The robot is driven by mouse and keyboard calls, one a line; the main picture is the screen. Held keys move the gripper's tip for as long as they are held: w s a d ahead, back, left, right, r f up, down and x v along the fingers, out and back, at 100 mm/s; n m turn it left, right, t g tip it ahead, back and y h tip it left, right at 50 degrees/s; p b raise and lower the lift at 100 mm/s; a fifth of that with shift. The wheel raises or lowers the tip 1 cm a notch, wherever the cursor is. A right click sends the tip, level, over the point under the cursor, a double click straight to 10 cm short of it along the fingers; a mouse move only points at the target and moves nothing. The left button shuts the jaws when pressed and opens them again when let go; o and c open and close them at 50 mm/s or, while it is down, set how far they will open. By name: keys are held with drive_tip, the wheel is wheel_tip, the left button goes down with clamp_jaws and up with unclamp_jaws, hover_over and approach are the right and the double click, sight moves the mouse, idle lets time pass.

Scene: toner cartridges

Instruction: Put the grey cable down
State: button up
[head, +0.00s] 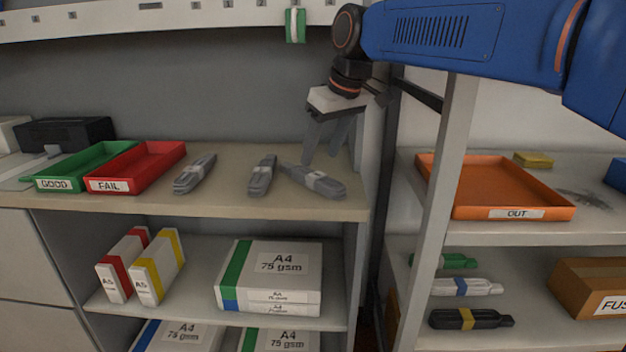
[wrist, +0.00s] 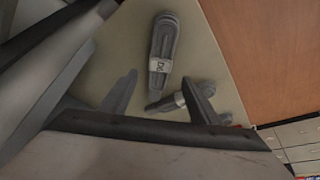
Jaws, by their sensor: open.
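Three long grey pieces with white bands lie on the beige bench in the head view: a left one (head: 194,174), a middle one (head: 262,176) and a right one (head: 322,184). My gripper (head: 321,158) is open above the right piece, near the bench's right end, and holds nothing visible. In the wrist view, its fingers (wrist: 160,82) are apart. One grey piece (wrist: 162,42) lies beyond them; another (wrist: 198,92) is partly hidden by a finger.
A green GOOD tray (head: 84,166) and a red FAIL tray (head: 140,166) stand at the bench's left. An orange OUT tray (head: 490,190) is on the right shelf, behind a pale upright post (head: 447,170). A green-and-white item (head: 295,25) hangs from the rail above.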

sight(313, 173)
drive_tip(key=shift+x, duration=2.95)
drive_tip(key=shift+w+r, duration=0.1)
drive_tip(key=shift+w, duration=0.05)
drive_tip(key=c, duration=1.4)
drive_tip(key=shift+o, duration=0.2)
